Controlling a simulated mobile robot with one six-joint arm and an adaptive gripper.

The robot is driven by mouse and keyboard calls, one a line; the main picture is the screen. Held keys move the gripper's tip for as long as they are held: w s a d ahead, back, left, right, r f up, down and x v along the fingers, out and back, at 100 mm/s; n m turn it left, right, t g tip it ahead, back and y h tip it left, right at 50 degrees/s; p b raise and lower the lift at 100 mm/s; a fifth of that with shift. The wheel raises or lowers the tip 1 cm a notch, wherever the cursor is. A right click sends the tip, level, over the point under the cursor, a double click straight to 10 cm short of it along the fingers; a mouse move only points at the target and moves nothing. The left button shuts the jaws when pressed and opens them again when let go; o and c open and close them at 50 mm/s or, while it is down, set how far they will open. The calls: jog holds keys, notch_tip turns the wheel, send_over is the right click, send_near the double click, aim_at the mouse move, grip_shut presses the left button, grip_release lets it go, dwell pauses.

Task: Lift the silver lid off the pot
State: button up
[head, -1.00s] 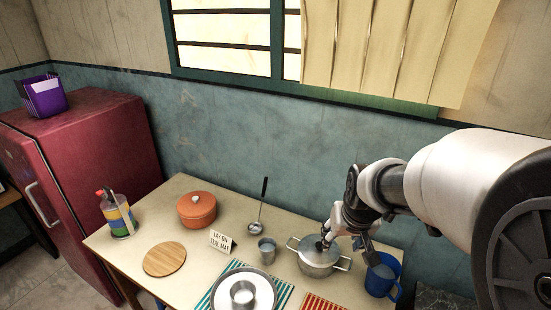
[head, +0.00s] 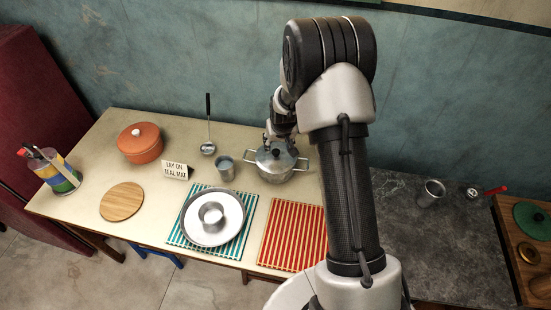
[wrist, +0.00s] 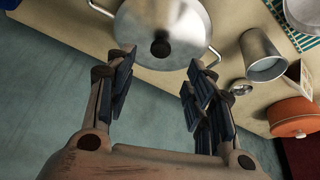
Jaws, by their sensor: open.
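The silver lid (head: 264,160) with a black knob (head: 276,153) sits on the silver two-handled pot (head: 274,177) near the back right of the cream table. In the wrist view the lid (wrist: 180,24) fills the top middle, with its dark knob (wrist: 160,47) just beyond the space between my fingers. My gripper (head: 278,139) is just behind the knob in the head view. In the wrist view my gripper (wrist: 158,84) is open, fingers apart on either side, with nothing between them. Whether a fingertip touches the lid cannot be told.
A metal cup (head: 225,168) stands close left of the pot, with a ladle (head: 208,148) behind it. An orange pot (head: 140,147), a sign (head: 175,170), a plate (head: 187,222) on a teal mat and a red striped mat (head: 290,240) surround it. My arm hides the table's right end.

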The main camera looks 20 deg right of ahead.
aim_at(276, 151)
jog(key=b+x, duration=0.2)
jog(key=x, duration=0.6)
jog(key=shift+a, duration=0.1)
jog(key=shift+c, duration=0.5)
grip_shut()
